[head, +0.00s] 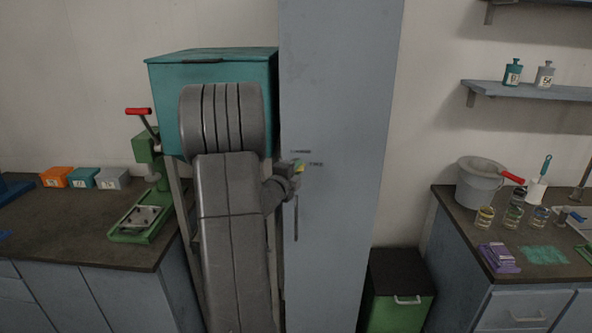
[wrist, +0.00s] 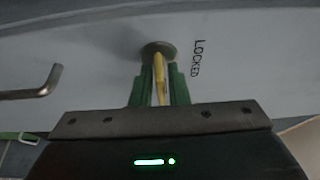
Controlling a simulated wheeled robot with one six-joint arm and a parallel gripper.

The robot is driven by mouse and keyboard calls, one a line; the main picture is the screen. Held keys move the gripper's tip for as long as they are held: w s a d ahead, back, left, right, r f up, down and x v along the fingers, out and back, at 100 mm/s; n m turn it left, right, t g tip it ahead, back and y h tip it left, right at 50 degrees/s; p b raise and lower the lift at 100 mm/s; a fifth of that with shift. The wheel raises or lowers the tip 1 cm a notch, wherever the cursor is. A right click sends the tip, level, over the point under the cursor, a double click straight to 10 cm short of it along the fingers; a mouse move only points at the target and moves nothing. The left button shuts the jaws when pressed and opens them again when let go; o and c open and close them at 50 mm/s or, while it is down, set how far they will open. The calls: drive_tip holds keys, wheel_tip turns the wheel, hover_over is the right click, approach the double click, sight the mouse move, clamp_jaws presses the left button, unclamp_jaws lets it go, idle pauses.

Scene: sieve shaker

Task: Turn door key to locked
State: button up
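The door key (wrist: 158,75) is yellow and sits in a round metal lock (wrist: 158,50) on the blue-grey cabinet door (head: 340,90). The word LOCKED (wrist: 197,58) is printed beside the lock. In the head view, small labels stand above the key and to its right; the right one seems to read FREE (head: 316,164). My gripper (head: 298,167) is at the lock. In the wrist view its green fingers (wrist: 160,88) are on both sides of the key, seemingly shut on it. The key's exact turn angle is hard to tell.
A bar handle (head: 296,217) hangs below the lock and also shows at left in the wrist view (wrist: 40,83). A teal box (head: 215,65) is behind my arm. A green bin (head: 398,300) stands right of the cabinet. Counters stand on both sides.

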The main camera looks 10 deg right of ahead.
clamp_jaws()
